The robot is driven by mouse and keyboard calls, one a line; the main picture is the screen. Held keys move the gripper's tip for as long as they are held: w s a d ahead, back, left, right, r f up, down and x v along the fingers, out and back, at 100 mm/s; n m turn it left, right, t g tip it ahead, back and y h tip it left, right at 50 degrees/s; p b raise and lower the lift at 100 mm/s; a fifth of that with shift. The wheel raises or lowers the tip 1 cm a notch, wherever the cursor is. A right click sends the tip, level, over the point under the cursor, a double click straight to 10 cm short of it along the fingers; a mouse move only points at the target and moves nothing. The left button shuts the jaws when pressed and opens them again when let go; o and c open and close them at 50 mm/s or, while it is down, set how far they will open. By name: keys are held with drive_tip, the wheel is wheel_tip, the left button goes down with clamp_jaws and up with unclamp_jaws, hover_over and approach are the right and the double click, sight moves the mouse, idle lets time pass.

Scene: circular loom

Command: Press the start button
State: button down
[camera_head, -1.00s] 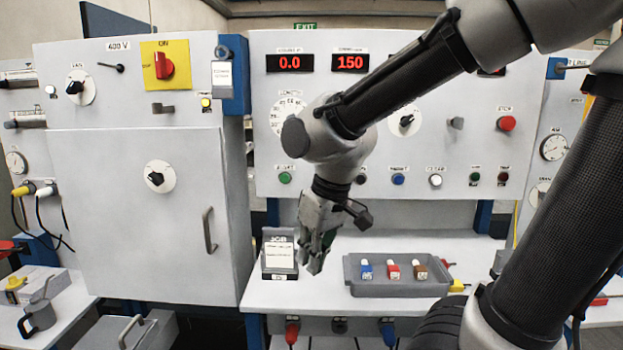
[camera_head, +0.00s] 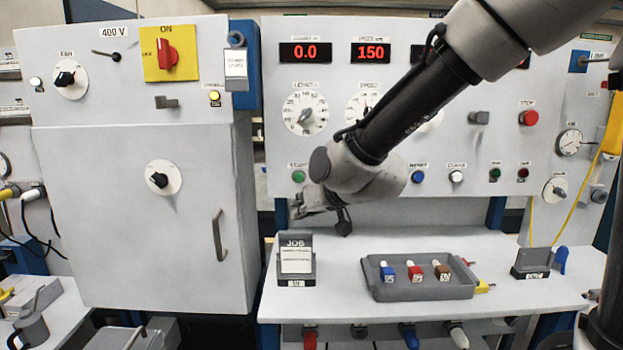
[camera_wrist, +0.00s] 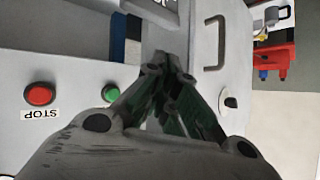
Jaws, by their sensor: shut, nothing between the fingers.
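The green start button (camera_head: 298,176) is on the panel's lower left in the head view, under a small label, and is not covered. My gripper (camera_head: 295,210) is a little below it in that view, pointing left, partly hidden behind my wrist. The gap in depth between fingertips and panel cannot be told. In the wrist view my gripper (camera_wrist: 168,62) is shut and empty, its fingertips together. A green button (camera_wrist: 111,92) shows to the left of the fingers there; I cannot tell for sure that it is the start button.
A red stop button (camera_head: 528,118) is at the panel's right. Blue (camera_head: 417,177) and white (camera_head: 456,177) buttons share the start button's row. The grey cabinet (camera_head: 100,230) with a handle (camera_head: 218,236) stands close left. Below are a job card holder (camera_head: 296,281) and a grey tray (camera_head: 425,292).

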sight(299, 178)
drive_tip(key=shift+w+r+t, duration=0.4)
drive_tip(key=shift+w+r, duration=0.05)
drive_tip(key=shift+r, duration=0.15)
drive_tip(key=w, duration=0.8)
drive_tip(key=shift+w, duration=0.4)
drive_tip(key=shift+w+d, duration=0.15)
idle(1.0)
drive_tip(key=shift+w, duration=0.25)
drive_tip(key=shift+w, duration=0.45)
idle(0.6)
idle(0.3)
drive_tip(key=shift+s, duration=0.9)
